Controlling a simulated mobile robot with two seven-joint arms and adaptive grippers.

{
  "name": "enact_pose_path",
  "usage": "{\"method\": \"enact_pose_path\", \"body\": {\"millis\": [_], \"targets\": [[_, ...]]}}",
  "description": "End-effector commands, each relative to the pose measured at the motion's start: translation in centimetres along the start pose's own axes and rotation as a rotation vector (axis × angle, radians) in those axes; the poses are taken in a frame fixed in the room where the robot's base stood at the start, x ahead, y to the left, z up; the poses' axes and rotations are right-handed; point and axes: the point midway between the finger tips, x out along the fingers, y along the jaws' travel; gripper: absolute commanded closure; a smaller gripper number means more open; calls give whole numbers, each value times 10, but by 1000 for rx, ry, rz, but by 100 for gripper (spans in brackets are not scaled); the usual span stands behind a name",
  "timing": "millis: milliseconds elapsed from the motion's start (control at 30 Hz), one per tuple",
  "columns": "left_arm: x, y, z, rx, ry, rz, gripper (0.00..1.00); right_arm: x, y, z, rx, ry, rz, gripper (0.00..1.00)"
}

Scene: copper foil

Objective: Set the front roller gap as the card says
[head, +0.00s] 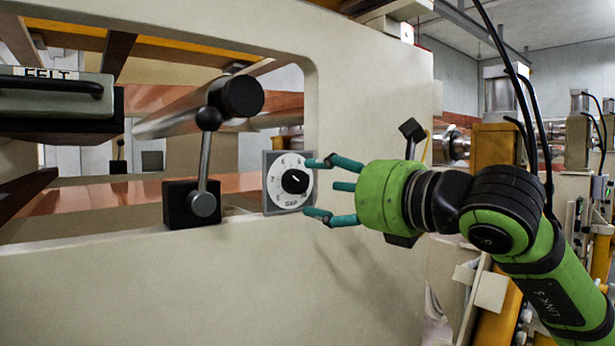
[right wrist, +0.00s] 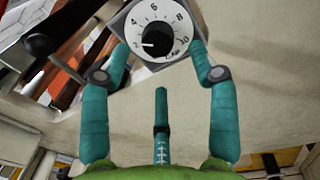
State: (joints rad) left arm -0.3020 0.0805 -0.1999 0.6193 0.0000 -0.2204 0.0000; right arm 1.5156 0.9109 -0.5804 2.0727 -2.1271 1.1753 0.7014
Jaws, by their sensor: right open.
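The gap dial (head: 281,163) is a white round scale on a grey square plate, with a black knob (head: 295,181) in its middle. It sits on the cream machine frame at the corner of the opening. In the right wrist view the dial (right wrist: 141,32) shows numbers up to 10, and the white mark on its knob (right wrist: 160,46) points left, near the 2. My right gripper (head: 320,188) is open in front of the dial's right side, teal fingers spread. The wrist view shows two fingers flanking the dial and the third below it. No card is readable. My left gripper is out of view.
A box marked FELT (head: 50,90) is at the far left. The cream panel (head: 200,290) below is clear.

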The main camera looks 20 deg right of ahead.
Motion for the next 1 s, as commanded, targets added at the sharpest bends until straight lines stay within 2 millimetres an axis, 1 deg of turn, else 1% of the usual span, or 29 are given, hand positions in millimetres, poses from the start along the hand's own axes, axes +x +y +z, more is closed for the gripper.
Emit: {"method": "enact_pose_path", "body": {"millis": [33, 100, 200, 300, 400, 600, 633, 667, 700, 767, 1000], "targets": [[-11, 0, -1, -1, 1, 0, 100, 9, 1, 5, 1, 3, 1, 39], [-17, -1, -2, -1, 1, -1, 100, 20, 1, 4, 1, 4, 2, 39], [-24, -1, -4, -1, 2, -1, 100, 32, 1, 4, 1, 2, 2, 39], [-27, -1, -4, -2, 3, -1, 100, 40, 1, 2, 0, 1, 3, 39], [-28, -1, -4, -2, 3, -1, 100, 43, 1, 1, 0, 1, 4, 39], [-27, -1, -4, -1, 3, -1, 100, 44, 1, 0, 0, 0, 4, 39], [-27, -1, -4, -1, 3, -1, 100, 44, 1, 0, 0, 0, 4, 43], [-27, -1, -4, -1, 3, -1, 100, 44, 1, 0, 0, 0, 4, 55], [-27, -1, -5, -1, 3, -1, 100, 43, 1, 0, 0, 0, 4, 71], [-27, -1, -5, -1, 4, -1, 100, 43, 1, 0, 0, 0, 4, 95], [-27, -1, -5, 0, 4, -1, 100, 44, 1, -2, -1, 6, 5, 96]]}}
